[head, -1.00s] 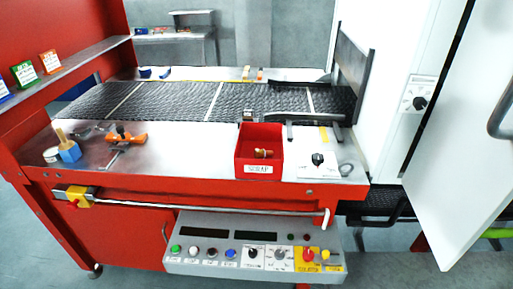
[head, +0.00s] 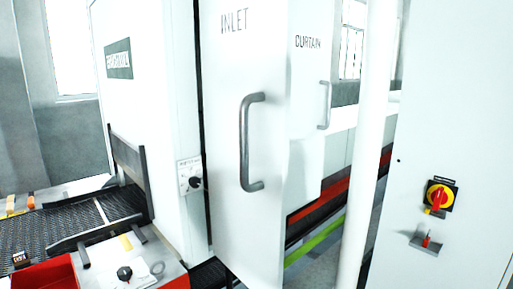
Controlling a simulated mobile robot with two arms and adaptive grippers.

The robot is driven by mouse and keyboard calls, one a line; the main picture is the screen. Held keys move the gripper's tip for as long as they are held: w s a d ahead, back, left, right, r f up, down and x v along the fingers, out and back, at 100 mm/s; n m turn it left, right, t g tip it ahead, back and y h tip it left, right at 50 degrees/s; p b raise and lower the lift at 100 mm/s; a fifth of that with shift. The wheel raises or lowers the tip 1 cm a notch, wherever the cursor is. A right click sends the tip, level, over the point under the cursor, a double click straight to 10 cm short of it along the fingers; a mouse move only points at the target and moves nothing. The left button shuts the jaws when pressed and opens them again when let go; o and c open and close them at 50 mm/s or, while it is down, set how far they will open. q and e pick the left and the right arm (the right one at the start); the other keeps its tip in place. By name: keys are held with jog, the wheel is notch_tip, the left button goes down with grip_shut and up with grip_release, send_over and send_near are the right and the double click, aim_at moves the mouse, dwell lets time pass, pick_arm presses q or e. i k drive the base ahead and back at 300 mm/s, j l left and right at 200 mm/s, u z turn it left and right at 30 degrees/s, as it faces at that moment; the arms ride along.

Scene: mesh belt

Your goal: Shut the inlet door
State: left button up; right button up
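The white inlet door (head: 230,75), marked INLET, stands in the middle of the head view. It is swung open, standing out from the white machine body (head: 150,110), with a dark gap along its left edge. Its grey bow handle (head: 245,142) is on the face turned towards me. Neither of my grippers is in view.
A second white door marked CURTAIN (head: 308,75) is behind on the right. A white post (head: 368,130) and a white cabinet with a red and yellow rotary switch (head: 440,196) stand at right. The mesh belt (head: 50,228) and a red bin (head: 45,275) are lower left.

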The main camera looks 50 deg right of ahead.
aim_at(246, 46)
jog(key=z, duration=1.5)
